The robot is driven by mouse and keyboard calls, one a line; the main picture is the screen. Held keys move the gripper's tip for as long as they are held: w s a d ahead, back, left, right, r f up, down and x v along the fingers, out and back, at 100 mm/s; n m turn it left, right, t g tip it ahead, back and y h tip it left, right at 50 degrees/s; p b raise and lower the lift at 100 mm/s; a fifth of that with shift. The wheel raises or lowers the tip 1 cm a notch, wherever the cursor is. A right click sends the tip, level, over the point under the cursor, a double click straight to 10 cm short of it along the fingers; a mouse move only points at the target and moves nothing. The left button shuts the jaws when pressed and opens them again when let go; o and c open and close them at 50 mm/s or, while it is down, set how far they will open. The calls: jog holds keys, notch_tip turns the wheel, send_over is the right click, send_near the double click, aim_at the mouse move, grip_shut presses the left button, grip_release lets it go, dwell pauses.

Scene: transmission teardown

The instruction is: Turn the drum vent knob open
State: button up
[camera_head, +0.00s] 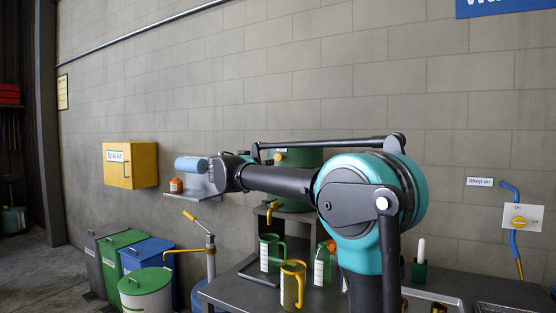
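A green drum (305,158) stands behind my arm, against the wall. My arm's dark link crosses in front of it and hides much of its side. A small yellow knob (279,157) shows near the drum's upper left, just above my arm link. It may be the vent knob, but it is too small to tell which way it is turned. A yellow tap (272,212) shows lower down, below the arm link. My arm reaches left across the drum to a dark joint. I cannot make out my gripper's fingers.
A wall shelf (196,194) with a blue roll (192,163) is near the arm's left end. Bins (147,284) and a hand pump (210,262) stand at left.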

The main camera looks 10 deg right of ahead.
aim_at(278, 158)
jog(key=x, duration=1.5)
jog(key=shift+w+d, duration=0.2)
jog(key=shift+w, duration=0.05)
jog(key=c, duration=1.2)
